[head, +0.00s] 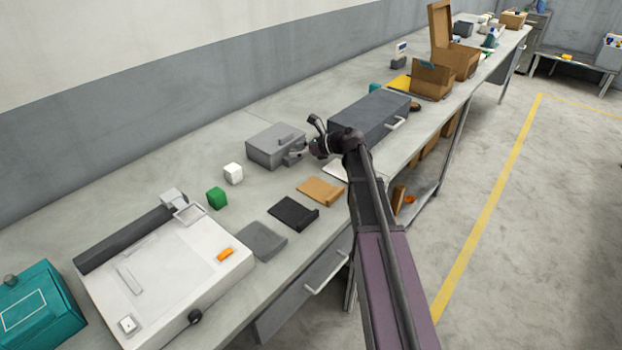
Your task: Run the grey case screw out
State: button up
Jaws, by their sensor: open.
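My gripper (294,155) is at the case's right-hand end, close against that side. The jaws are open, though the fingers are small in this view. The screw itself cannot be made out; my gripper covers that part of the case. Whether the fingers touch the case or the screw cannot be told.
A larger dark grey box (372,115) stands just right of my wrist. Brown (321,191), black (292,213) and grey (262,241) flat pieces lie in front. White (233,173) and green (217,198) cubes sit left of the case. A white machine (165,285) fills the near bench.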

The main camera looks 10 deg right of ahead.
jog(key=shift+s, duration=0.15)
jog(key=shift+s+a+m+t+h, duration=0.15)
jog(key=shift+m+t+h, duration=1)
jog(key=shift+m, duration=0.25)
jog(key=shift+s+a+m+t+h, duration=0.1)
jog(key=shift+a+m+t+h, duration=0.05)
jog(key=shift+m+t+h, duration=0.9)
jog(key=shift+a+m+t+h, duration=0.1)
jog(key=shift+m+t+h, duration=0.5)
jog(key=shift+m+h, duration=0.75)
